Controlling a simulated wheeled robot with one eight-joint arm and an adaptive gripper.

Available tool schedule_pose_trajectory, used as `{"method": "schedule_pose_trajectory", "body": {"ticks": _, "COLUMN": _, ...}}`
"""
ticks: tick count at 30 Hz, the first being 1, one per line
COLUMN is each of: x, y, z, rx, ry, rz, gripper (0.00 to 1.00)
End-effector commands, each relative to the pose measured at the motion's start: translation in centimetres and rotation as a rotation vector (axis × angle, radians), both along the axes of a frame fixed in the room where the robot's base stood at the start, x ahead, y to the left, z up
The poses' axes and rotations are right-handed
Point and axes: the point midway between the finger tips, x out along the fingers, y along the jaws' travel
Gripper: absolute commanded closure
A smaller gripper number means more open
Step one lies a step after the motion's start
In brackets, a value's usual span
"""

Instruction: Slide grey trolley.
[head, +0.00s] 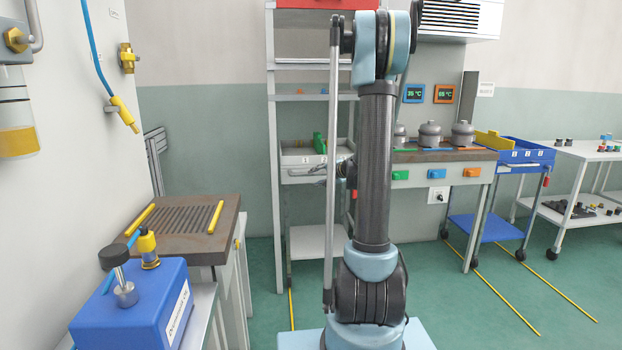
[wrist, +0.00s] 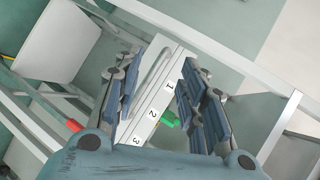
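The grey trolley (head: 305,240) stands behind my arm in the head view, with a tray on top bearing numbered labels and a pale lower shelf. In the wrist view the tray's white front (wrist: 152,108) shows labels 1, 2 and 3, and a curved grey handle near label 1. My gripper (wrist: 158,85) is open, with one finger pad on each side of this front and handle. I cannot tell whether the fingers touch it. In the head view my gripper (head: 325,170) is at the tray's front, partly hidden by my arm.
A green piece (head: 319,143) sits in the grey tray. A blue trolley (head: 525,155) and a white table (head: 590,150) stand to the right. A workbench with pots (head: 430,135) stands beside the grey trolley. A blue box (head: 135,305) is at left. Yellow lines mark the floor.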

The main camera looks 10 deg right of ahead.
Motion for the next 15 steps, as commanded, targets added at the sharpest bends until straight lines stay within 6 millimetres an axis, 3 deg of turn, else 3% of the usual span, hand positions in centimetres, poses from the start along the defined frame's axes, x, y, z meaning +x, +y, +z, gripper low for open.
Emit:
{"method": "schedule_pose_trajectory", "body": {"ticks": 6, "x": 5.4, "y": -3.3, "z": -1.9, "rx": 0.151, "ry": -0.050, "rz": -0.106, "gripper": 0.62}}
{"method": "schedule_pose_trajectory", "body": {"ticks": 15, "x": 9.1, "y": -6.6, "z": -4.2, "rx": 0.293, "ry": -0.092, "rz": -0.202, "gripper": 0.62}}
